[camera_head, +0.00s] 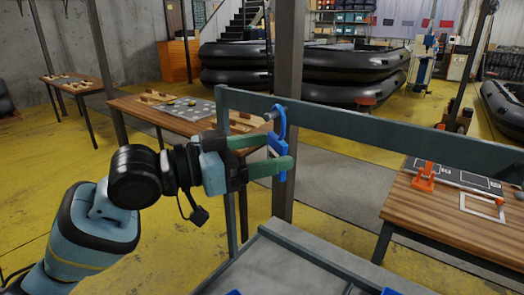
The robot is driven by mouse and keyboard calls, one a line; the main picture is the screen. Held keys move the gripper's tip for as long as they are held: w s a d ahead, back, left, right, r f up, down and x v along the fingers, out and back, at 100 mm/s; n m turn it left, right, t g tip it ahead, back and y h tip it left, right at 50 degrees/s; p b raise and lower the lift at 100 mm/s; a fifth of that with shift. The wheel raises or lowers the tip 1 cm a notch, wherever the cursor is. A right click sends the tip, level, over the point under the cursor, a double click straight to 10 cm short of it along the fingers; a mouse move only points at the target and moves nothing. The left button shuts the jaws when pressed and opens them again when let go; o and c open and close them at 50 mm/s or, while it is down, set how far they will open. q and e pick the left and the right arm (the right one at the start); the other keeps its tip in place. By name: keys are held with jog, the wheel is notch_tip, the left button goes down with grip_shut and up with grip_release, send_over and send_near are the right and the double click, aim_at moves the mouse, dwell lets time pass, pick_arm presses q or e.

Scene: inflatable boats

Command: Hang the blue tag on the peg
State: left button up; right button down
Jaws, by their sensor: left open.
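The blue tag (277,146) has a blue loop (282,118) at its top and is upright in front of the grey-green rail. The loop is at the short grey peg (269,116) on the rail and appears to be around it. My left gripper (278,153) reaches in from the left with green fingers spread apart, one higher and one lower. Its fingertips are at the tag, which shows between and beside them; whether they touch it I cannot tell. My right gripper is out of view.
The rail (400,138) runs across above a grey-topped bench (290,262). A wooden table (440,218) with an orange tool (424,178) stands at right. Another table (140,107) is behind my left arm. Black inflatable boats (340,70) are stacked at the back.

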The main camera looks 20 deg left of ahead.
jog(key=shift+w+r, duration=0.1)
pick_arm(q)
jog(key=shift+s+a+f, duration=0.1)
jog(key=shift+a, duration=0.15)
jog(key=b+v, duration=0.1)
jog(key=v, duration=0.6)
jog(key=shift+s+b, duration=0.15)
jog(key=shift+b, duration=0.15)
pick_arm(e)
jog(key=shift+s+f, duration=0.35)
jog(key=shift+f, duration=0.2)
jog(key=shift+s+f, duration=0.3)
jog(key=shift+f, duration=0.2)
pick_arm(q)
jog(key=shift+a, duration=0.1)
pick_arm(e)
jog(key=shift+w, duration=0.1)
